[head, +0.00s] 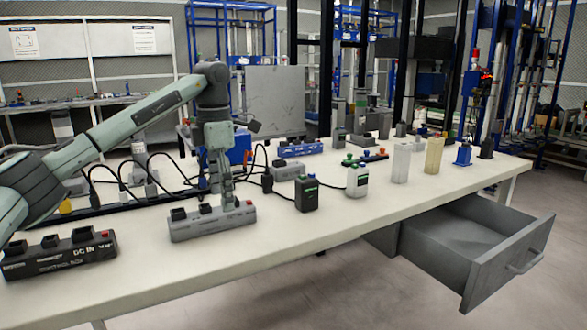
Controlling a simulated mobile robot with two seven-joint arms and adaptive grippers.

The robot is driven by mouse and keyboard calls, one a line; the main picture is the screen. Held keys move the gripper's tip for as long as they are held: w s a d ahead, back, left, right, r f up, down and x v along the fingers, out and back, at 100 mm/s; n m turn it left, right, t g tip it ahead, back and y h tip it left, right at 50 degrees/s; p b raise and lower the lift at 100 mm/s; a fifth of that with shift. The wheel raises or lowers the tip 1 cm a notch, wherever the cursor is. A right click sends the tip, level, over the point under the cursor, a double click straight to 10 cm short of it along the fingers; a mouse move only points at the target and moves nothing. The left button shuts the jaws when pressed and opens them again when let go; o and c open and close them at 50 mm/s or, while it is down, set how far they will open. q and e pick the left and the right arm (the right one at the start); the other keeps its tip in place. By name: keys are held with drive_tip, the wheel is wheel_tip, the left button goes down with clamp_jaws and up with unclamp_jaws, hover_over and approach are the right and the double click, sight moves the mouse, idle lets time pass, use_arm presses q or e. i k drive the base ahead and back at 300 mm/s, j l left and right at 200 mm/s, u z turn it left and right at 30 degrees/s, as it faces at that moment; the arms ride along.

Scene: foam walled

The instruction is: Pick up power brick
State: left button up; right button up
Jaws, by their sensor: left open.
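My left gripper (222,198) points straight down over a long grey box with dark sockets and a red switch (213,223) near the table's front edge. The gripper is open; I cannot tell whether its fingers touch the box. Which thing is the power brick is not clear. A small black box with a green mark (307,195) stands upright to the right of the gripper, apart from it. A dark box lettered "DC IN" (62,258) lies at the front left. My right gripper does not show.
Black cables loop behind my gripper. An open grey drawer (480,245) juts out below right.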

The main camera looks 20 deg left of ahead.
sight(281, 171)
drive_tip(key=i, duration=1.25)
